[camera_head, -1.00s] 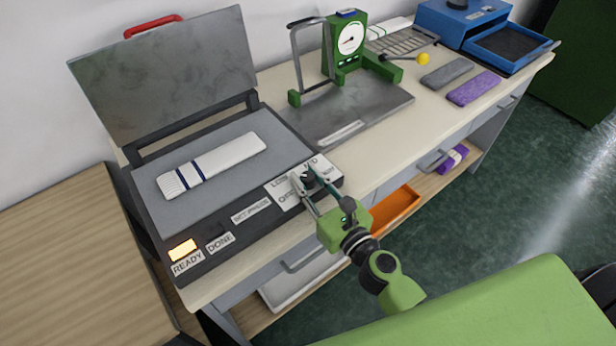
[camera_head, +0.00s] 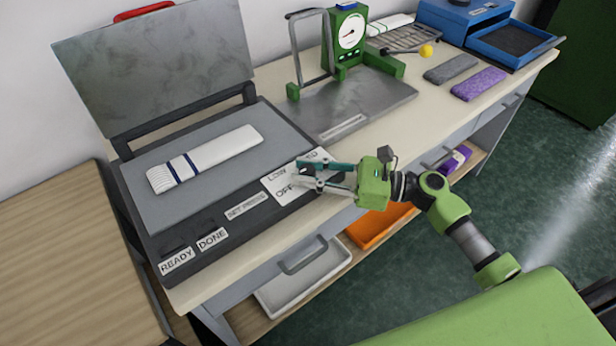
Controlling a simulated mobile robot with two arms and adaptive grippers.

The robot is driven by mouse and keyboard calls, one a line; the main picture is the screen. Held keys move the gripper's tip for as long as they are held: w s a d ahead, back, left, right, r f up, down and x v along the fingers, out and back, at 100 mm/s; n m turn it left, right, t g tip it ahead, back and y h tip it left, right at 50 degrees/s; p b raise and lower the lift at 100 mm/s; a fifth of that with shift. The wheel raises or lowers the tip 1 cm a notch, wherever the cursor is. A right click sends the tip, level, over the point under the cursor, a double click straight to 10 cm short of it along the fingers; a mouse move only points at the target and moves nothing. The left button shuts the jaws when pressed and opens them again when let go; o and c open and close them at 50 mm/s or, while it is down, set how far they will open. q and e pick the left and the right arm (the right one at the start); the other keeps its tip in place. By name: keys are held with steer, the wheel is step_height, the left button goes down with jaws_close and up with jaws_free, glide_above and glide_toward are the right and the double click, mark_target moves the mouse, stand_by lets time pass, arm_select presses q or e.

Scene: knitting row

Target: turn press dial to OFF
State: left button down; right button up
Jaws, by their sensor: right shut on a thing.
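The press (camera_head: 205,241) stands open on the bench, its grey lid (camera_head: 160,65) raised at the back. A folded white knitted piece with dark blue stripes (camera_head: 215,155) lies on its grey bed. The dial's white label plate (camera_head: 272,186) on the front right shows "LOW" and "OFF" and is partly covered by my gripper. My right gripper (camera_head: 300,175) is at the dial, its fingers closed on the knob. The knob is mostly hidden between the fingers, and I cannot read its pointer. The READY (camera_head: 176,261) and DONE (camera_head: 212,239) lamps look dark. My left gripper is not in view.
A green dial gauge (camera_head: 350,35) on a metal plate stands behind to the right. An orange tray (camera_head: 376,226) sits below the bench top.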

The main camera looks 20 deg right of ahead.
steer(key=shift+n+g+y+b, duration=0.3)
steer(key=shift+n+g, duration=0.2)
steer(key=shift+g, duration=0.2)
steer(key=o, duration=1.1)
steer(key=shift+w+a, duration=0.1)
steer(key=shift+a, duration=0.05)
steer(key=v, duration=1.2)
